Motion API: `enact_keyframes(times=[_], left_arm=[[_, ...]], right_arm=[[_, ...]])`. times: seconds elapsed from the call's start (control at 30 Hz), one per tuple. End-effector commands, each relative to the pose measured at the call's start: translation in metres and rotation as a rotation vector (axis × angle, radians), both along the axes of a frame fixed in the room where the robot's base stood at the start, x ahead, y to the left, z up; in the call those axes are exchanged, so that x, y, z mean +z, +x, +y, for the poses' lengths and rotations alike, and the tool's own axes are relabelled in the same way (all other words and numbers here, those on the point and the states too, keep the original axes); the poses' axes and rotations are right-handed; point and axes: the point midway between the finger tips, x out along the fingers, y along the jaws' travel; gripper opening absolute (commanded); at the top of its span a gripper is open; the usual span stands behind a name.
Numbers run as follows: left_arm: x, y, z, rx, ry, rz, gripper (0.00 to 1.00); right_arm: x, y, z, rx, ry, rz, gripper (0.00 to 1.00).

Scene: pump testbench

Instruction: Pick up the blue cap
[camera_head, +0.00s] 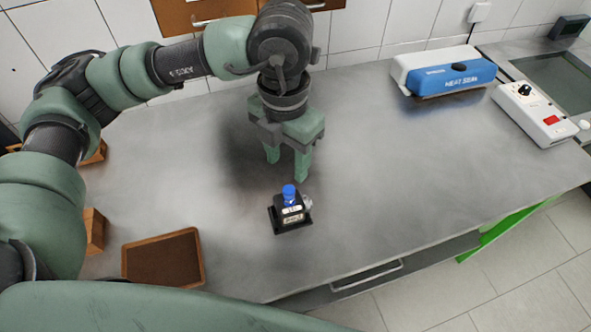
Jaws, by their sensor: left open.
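A small blue cap (289,192) sits on top of a black pump-like device (291,215) with a pale label and a grey fitting on its right side. The device stands upright on the grey metal table. My left gripper (287,166) points down above the table, just behind the cap. Its two green fingers are apart with nothing between them. The fingertips look clear of the cap; the exact height gap is hard to tell. My right gripper is not in view.
A blue and white heat sealer (445,76) and a white control box (535,112) stand at the back right. A brown wooden tray (198,262) lies at the front left, near a wooden block (94,231). The table's middle right is clear.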

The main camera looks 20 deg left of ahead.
Motion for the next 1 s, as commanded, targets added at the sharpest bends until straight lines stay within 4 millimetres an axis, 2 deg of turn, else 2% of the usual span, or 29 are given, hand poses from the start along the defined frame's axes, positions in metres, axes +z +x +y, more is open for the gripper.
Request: enact_keyframes(times=[0.1, 0.23, 0.4, 0.53, 0.63, 0.83, 0.87, 1.0], left_arm=[[-0.012, -0.001, 0.000, 0.000, 0.002, 0.006, 0.48], [-0.026, -0.002, -0.001, 0.000, 0.002, 0.007, 0.48], [-0.049, -0.006, -0.005, -0.001, 0.002, 0.008, 0.48], [-0.067, -0.005, -0.006, 0.000, 0.000, 0.005, 0.48], [-0.074, -0.005, -0.005, -0.002, 0.000, 0.003, 0.48], [-0.075, -0.004, -0.005, -0.001, 0.000, 0.002, 0.48], [-0.075, -0.004, -0.005, -0.001, 0.000, 0.002, 0.42], [-0.074, -0.004, -0.005, -0.001, 0.000, 0.002, 0.03]], right_arm=[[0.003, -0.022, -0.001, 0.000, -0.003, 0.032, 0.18], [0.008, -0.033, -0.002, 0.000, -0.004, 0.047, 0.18], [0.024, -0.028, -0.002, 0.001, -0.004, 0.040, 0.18], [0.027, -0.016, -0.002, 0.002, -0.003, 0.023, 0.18], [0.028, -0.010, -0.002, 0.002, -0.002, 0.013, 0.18], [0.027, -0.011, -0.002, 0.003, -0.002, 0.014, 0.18], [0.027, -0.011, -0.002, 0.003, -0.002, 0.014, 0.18], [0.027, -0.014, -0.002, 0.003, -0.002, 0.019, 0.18]])
